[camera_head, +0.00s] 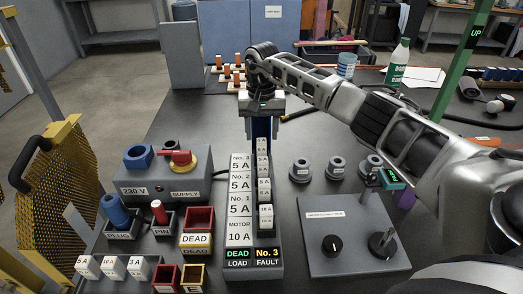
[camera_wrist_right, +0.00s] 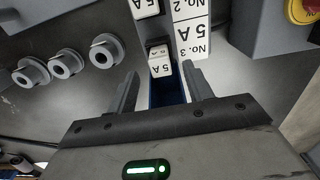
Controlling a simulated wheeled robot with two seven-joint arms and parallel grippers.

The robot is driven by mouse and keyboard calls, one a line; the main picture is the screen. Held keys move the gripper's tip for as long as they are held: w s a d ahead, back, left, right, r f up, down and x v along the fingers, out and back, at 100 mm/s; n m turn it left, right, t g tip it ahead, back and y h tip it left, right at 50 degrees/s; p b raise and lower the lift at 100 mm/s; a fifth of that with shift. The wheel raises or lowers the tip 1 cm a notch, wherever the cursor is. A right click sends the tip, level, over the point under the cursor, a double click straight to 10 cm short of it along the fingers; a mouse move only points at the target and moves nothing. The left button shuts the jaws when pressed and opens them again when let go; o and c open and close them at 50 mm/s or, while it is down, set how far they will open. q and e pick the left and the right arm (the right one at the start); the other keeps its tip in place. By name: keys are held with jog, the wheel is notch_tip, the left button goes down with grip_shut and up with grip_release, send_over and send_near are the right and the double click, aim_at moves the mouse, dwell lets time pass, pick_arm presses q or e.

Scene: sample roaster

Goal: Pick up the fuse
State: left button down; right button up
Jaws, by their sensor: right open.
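A fuse block (camera_head: 241,230) stands mid-table, with white labels for No. 3, No. 2, No. 1 and MOTOR and a column of white fuses. Its display (camera_head: 265,255) reads DEAD LOAD and No. 3 FAULT. My right gripper (camera_head: 263,118) points down over the far end of the block. In the right wrist view, its open fingers (camera_wrist_right: 160,76) stand either side of the far white 5 A fuse (camera_wrist_right: 160,68), beside the No. 3 label (camera_wrist_right: 194,46); contact cannot be told. White spare fuses marked 5 A (camera_head: 88,266), 10 A (camera_head: 113,267) and 3 A (camera_head: 139,267) sit front left.
A 230 V supply box (camera_head: 150,190) stands left of the block, with red and yellow bins (camera_head: 196,218) in front. Three grey round pieces (camera_head: 336,168) and a grey panel with knobs (camera_head: 340,215) are to the right. A bottle (camera_head: 398,62) stands behind my right arm.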

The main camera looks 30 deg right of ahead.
notch_tip(320, 180, down, 2)
grip_shut()
dwell(0.3)
